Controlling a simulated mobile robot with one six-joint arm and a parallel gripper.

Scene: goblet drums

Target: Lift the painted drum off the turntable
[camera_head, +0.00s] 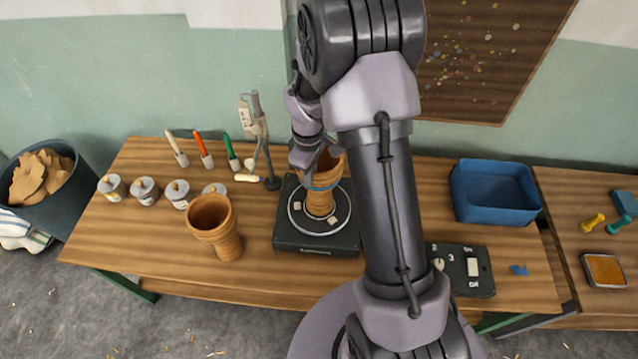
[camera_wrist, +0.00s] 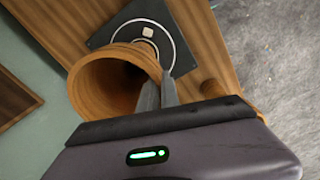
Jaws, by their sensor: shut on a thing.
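The painted drum (camera_head: 323,196) is a brown goblet shape with a blue band, upright over the turntable (camera_head: 288,238), a dark square box with a pale-ringed disc. Its foot appears at the disc's middle; I cannot tell whether it touches. My gripper (camera_head: 312,166) is at the drum's rim, partly hidden by my own arm. In the wrist view, my gripper (camera_wrist: 159,84) is shut on the wall at the rim of the drum (camera_wrist: 84,92), its two fingers close together. The drum's wide mouth faces that camera. The turntable (camera_wrist: 103,38) shows beyond it.
A plain goblet drum (camera_head: 226,243) stands left of the turntable. A blue bin (camera_head: 495,192) and switch box (camera_head: 472,271) stand right. Bare tabletop lies front left.

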